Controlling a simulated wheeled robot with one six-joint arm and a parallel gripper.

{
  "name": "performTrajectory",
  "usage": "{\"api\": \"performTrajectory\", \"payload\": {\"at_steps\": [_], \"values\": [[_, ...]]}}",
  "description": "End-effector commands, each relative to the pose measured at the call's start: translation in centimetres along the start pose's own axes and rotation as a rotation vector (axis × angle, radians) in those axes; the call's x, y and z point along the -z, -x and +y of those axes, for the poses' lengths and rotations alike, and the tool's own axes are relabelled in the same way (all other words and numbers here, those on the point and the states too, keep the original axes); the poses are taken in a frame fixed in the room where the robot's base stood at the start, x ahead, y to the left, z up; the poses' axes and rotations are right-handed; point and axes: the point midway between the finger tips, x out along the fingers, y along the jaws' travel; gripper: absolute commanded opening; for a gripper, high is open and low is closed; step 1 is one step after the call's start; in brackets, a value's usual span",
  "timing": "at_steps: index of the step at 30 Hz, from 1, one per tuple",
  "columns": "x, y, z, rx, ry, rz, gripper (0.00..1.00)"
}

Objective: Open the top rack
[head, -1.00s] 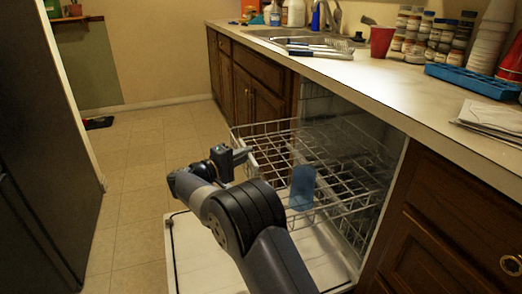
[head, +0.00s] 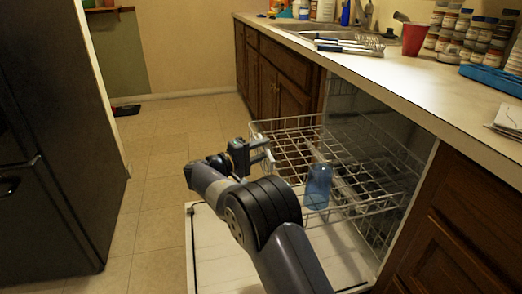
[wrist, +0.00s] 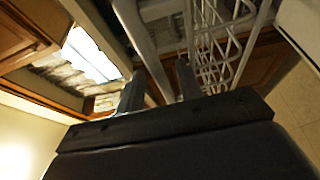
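The white wire top rack (head: 292,140) stands out of the dishwasher above its lowered door, in the head view. A translucent blue cup (head: 317,187) shows in the rack area. My gripper (head: 268,151) is at the rack's front left edge, fingers pointing toward the rack. In the wrist view the two dark fingers (wrist: 160,88) are apart, and a white rail of the rack (wrist: 150,55) runs up between or just beyond them. I see a gap between the fingers and cannot tell whether they touch the rail.
The open dishwasher door (head: 225,250) lies flat under my arm. A counter (head: 400,85) with a sink, red cup (head: 415,39), jars and blue tray (head: 492,78) runs above the rack. A dark fridge (head: 55,150) stands at left. The tiled floor (head: 165,150) between is clear.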

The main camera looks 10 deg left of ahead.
Motion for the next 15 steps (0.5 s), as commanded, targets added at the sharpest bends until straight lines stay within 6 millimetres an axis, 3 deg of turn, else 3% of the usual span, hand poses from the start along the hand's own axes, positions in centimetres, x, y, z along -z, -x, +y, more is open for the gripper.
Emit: {"api": "performTrajectory", "payload": {"at_steps": [8,15], "values": [[0.1,0.8,0.1,0.000,0.000,0.002,0.35],[0.1,5.2,0.3,-0.001,0.001,0.005,0.35]]}}
